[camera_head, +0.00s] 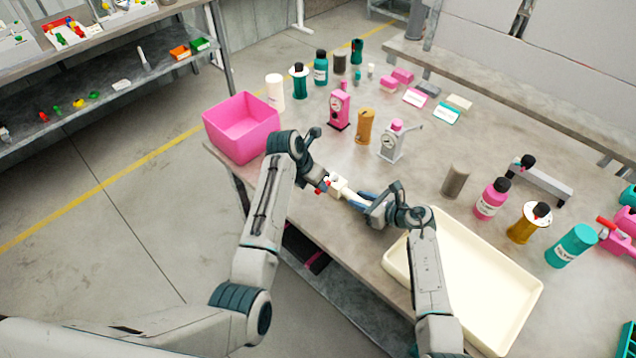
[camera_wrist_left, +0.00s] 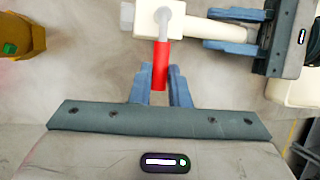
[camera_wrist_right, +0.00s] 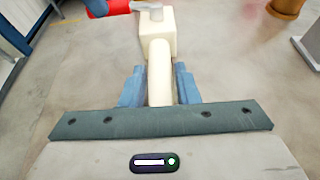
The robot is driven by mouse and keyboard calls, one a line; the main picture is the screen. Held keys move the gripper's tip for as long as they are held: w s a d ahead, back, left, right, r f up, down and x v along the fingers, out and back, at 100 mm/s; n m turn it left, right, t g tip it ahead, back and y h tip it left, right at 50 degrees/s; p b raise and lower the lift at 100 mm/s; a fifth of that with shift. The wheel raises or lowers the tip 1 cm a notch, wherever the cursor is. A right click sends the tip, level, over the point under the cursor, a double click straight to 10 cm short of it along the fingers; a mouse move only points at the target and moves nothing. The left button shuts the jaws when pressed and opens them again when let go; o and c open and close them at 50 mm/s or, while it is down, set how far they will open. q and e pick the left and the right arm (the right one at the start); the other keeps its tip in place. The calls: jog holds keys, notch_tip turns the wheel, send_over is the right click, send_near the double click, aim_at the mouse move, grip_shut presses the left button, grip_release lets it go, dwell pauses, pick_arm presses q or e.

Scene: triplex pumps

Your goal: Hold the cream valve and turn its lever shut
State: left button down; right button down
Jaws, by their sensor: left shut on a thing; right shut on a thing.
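The cream valve (camera_head: 340,187) is held between my two grippers above the front edge of the table. My right gripper (camera_wrist_right: 160,88) is shut on its cream pipe (camera_wrist_right: 160,70), with the block-shaped body (camera_wrist_right: 157,30) beyond the fingers. My left gripper (camera_wrist_left: 160,92) is shut on the red lever (camera_wrist_left: 161,66), one finger on each side. The lever's grey arm (camera_wrist_left: 163,25) runs from the top of the body. The lever stands roughly at a right angle to the pipe. In the head view my left gripper (camera_head: 323,186) partly hides the lever.
A pink bin (camera_head: 240,128) stands at the table's left corner. A cream tray (camera_head: 500,290) lies at the front right, close to my right arm. A grey pump (camera_head: 392,145), an ochre cylinder (camera_head: 364,127) and a pink pump (camera_head: 339,108) stand behind the valve. Several bottles stand farther right.

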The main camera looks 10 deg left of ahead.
pick_arm(q)
jog(key=c, duration=1.4)
grip_release()
jog(key=shift+o, duration=0.2)
jog(key=v, duration=1.2)
jog(key=shift+w+r, duration=0.1)
pick_arm(e)
jog(key=c, duration=1)
grip_release()
